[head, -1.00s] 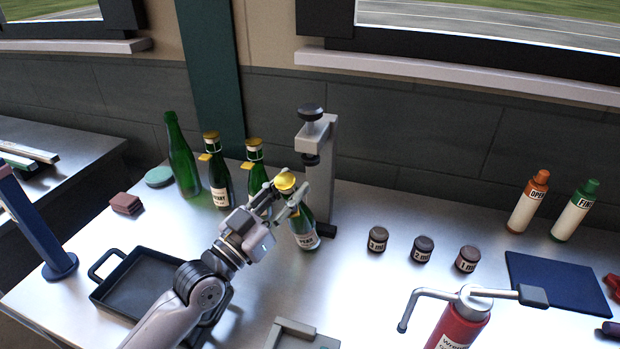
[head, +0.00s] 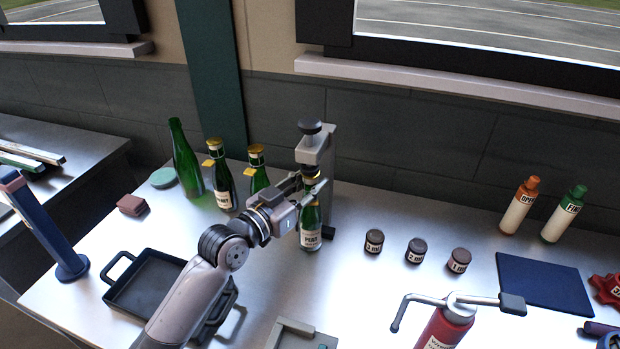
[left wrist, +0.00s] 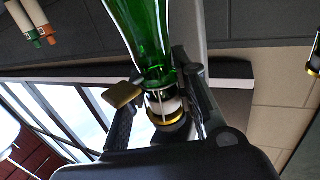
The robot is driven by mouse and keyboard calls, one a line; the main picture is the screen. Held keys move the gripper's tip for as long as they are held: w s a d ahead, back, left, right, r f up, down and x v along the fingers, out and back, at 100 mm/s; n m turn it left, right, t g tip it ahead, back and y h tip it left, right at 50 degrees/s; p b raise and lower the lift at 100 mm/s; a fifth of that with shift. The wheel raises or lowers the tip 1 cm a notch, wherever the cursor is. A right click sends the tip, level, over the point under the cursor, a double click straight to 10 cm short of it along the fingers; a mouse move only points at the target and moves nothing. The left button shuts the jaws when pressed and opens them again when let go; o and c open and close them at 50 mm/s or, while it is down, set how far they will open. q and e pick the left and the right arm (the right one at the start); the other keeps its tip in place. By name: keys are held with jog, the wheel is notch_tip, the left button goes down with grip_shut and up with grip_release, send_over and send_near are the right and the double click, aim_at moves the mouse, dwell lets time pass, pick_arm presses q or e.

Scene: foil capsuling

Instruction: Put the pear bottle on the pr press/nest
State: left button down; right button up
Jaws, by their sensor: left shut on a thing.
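The pear bottle (head: 311,232) is green with a white label reading PEAR. It stands about upright at the front of the grey press (head: 318,150), below its black knob and head. My left gripper (head: 313,188) is shut on the bottle's neck. In the left wrist view the gripper (left wrist: 165,95) has a finger on each side of the neck of the pear bottle (left wrist: 143,35), with a gold band and a gold tag beside it. Whether the bottle's base touches the press base is hard to tell. My right gripper is not seen.
Two other capped green bottles (head: 220,185) and an uncapped one (head: 185,160) stand left of the press. A black tray (head: 120,285) lies at front left. Small dark jars (head: 416,250) stand to the right.

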pick_arm(q)
jog(key=shift+f, duration=0.15)
jog(key=shift+f, duration=0.15)
jog(key=c, duration=1.8)
grip_release()
jog(key=shift+f, duration=0.2)
jog(key=o, duration=0.5)
jog(key=shift+r, duration=0.1)
jog(key=shift+r, duration=0.25)
jog(key=b+v, duration=0.2)
jog(key=v, duration=1)
